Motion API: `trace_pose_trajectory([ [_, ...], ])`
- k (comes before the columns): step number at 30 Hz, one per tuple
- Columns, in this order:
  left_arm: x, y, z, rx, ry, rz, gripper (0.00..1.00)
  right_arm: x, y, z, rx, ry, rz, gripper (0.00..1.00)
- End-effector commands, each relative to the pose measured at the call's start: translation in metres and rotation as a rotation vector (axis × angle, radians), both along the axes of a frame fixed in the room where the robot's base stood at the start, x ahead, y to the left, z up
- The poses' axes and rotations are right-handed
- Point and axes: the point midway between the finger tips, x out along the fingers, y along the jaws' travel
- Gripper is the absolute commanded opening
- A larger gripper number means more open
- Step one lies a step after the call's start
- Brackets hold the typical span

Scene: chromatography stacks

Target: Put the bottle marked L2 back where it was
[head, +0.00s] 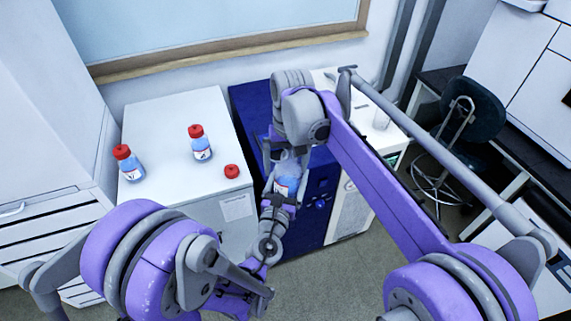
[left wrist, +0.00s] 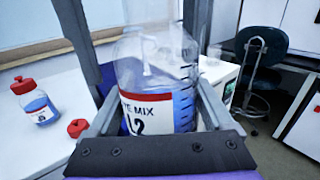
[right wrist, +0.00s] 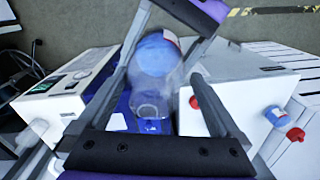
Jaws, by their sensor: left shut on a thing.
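The bottle marked L2 (left wrist: 160,110) is clear with blue liquid, a white and red label and no cap on its open top. My left gripper (head: 282,200) is shut on it and holds it in front of the blue cabinet; its fingers flank the bottle in the left wrist view. In the head view the bottle (head: 287,186) is partly hidden by the arms. My right gripper (head: 287,152) is just above it, with its fingers spread either side of the bottle (right wrist: 152,60) in the right wrist view. I see no clear contact there. A loose red cap (head: 231,171) lies on the white cabinet top.
Two red-capped bottles stand on the white cabinet (head: 165,115), one near its left edge (head: 129,164) and one in the middle (head: 200,143). A blue cabinet (head: 250,100) and a white instrument (head: 390,140) stand to the right. The cabinet top's back half is clear.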

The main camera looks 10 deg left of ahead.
Motion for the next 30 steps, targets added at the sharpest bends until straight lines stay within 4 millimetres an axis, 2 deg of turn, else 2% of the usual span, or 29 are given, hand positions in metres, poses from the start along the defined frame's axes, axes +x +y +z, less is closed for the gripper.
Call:
trace_pose_trajectory([
  [1, 0.0, -0.003, 0.0, 0.003, 0.001, -0.008, 0.0, -0.001, 0.003, 0.0, 0.007, 0.002, 0.004, 0.73],
  [2, 0.0, -0.003, 0.0, 0.003, 0.001, -0.008, 0.0, -0.001, 0.003, 0.0, 0.007, 0.002, 0.004, 0.68],
  [12, 0.001, -0.005, 0.0, 0.005, 0.001, -0.014, 0.0, -0.002, 0.005, 0.0, 0.008, 0.001, 0.007, 0.06],
  [13, 0.001, -0.005, 0.0, 0.005, 0.001, -0.014, 0.89, -0.002, 0.005, 0.001, 0.009, 0.002, 0.007, 0.06],
  [15, 0.001, -0.005, 0.0, 0.005, 0.001, -0.014, 1.0, -0.002, 0.005, 0.001, 0.009, 0.002, 0.007, 0.06],
  [25, 0.004, -0.003, -0.003, -0.042, 0.006, 0.044, 1.0, -0.002, 0.005, 0.001, 0.009, 0.002, 0.006, 0.06],
  [28, 0.007, 0.002, -0.014, -0.092, 0.04, 0.126, 1.0, -0.002, 0.004, 0.001, 0.008, 0.001, 0.005, 0.06],
  [29, 0.007, 0.004, -0.019, -0.106, 0.06, 0.156, 1.0, -0.002, 0.004, 0.001, 0.008, 0.001, 0.005, 0.0],
  [30, 0.006, 0.005, -0.028, -0.125, 0.092, 0.193, 1.0, -0.001, 0.004, 0.001, 0.007, 0.001, 0.004, 0.0],
])
